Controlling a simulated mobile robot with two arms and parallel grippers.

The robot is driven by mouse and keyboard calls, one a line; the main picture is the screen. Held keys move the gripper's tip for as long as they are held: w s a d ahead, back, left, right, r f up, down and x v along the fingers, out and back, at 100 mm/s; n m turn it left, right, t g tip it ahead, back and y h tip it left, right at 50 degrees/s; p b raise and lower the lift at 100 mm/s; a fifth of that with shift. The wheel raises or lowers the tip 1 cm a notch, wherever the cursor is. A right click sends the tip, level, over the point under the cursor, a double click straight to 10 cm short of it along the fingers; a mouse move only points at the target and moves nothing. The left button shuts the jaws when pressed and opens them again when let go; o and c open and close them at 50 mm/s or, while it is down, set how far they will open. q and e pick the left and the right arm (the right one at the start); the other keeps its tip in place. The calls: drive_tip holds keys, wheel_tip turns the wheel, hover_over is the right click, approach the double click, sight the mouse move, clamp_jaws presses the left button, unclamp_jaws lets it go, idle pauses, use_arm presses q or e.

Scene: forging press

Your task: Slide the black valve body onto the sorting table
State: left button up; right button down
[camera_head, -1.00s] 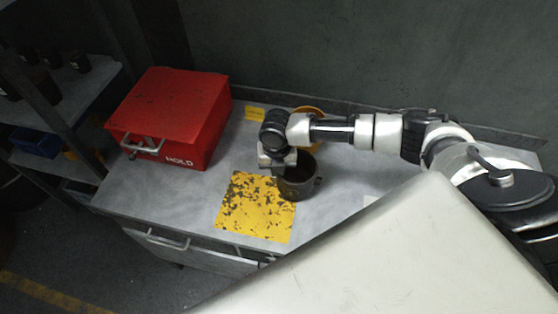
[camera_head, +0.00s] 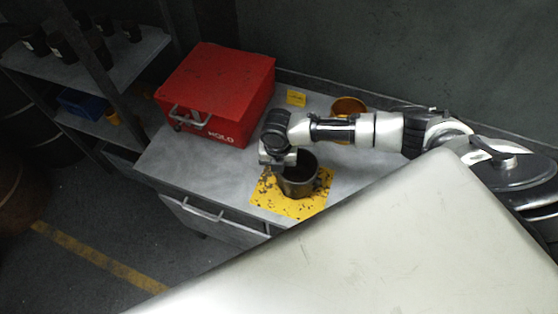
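The black valve body (camera_head: 298,182), a dark open-topped cylinder, stands upright on the worn yellow patch (camera_head: 318,204) of the grey sorting table (camera_head: 225,172). My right gripper (camera_head: 279,163) is at the cylinder's upper left side, close to or touching its rim. Its fingers are too small and hidden to tell whether they are open or shut. My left gripper is not in view.
A red box marked HOLD (camera_head: 220,88) stands at the table's back left. An orange round container (camera_head: 348,106) is behind my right arm. A shelf (camera_head: 130,60) with dark parts is at the left. A drawer (camera_head: 215,219) is below the table's front edge.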

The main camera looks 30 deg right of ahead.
drive_tip(key=shift+a, duration=0.4)
drive_tip(key=c, duration=1.2)
unclamp_jaws()
drive_tip(key=shift+o, duration=0.2)
drive_tip(key=shift+r, duration=0.15)
wheel_tip(320, 180, up, 11)
drive_tip(key=b, duration=0.3)
drive_tip(key=shift+f, duration=0.2)
